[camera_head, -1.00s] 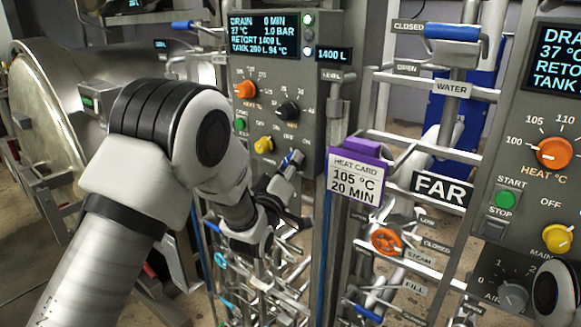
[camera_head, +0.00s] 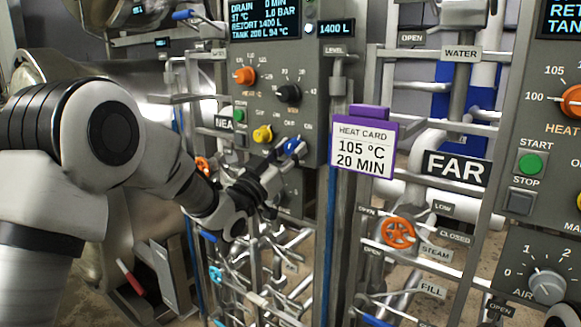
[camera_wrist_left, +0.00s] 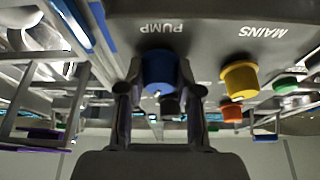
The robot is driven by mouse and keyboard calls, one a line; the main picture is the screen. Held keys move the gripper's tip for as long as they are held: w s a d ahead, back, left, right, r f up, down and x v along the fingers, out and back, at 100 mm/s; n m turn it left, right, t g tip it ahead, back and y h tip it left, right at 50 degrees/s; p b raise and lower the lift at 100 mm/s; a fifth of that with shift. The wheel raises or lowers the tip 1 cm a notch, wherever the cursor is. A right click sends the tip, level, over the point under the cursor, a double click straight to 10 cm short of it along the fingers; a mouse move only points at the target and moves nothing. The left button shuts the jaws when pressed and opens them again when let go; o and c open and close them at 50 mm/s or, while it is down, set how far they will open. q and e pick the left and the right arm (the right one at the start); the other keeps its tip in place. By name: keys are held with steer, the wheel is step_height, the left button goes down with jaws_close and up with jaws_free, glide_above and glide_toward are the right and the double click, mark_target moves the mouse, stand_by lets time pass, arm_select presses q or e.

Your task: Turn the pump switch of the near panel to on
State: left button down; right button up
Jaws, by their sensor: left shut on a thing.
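The near panel (camera_head: 310,80) is grey, with a dark display at its top. Its blue pump switch (camera_head: 292,146) sits low on the right of the panel. In the left wrist view the blue pump knob (camera_wrist_left: 160,70) stands under an upside-down PUMP label, with a small white mark on its lower edge. My left gripper (camera_head: 284,157) is at the knob. In the left wrist view its fingers (camera_wrist_left: 160,92) are on either side of the knob, shut on it. The fingers partly cover the knob, and I cannot tell its setting. My right gripper is not in view.
A yellow mains knob (camera_head: 263,134) is left of the blue one; it also shows in the left wrist view (camera_wrist_left: 240,80). A black knob (camera_head: 288,92) and an orange knob (camera_head: 244,75) are above. A heat card (camera_head: 364,148) and the far panel (camera_head: 510,235) stand to the right.

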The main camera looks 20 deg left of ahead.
arm_select(q)
steer(key=shift+f+m+g+h+b, duration=0.1)
steer(key=shift+m+g+h+b, duration=0.3)
steer(key=shift+m+h+b, duration=0.9)
steer(key=shift+m+y+p, duration=0.4)
steer(key=shift+m+p, duration=0.05)
steer(key=shift+m, duration=0.15)
steer(key=c, duration=0.8)
jaws_free()
steer(key=shift+a, duration=0.1)
steer(key=v, duration=1.2)
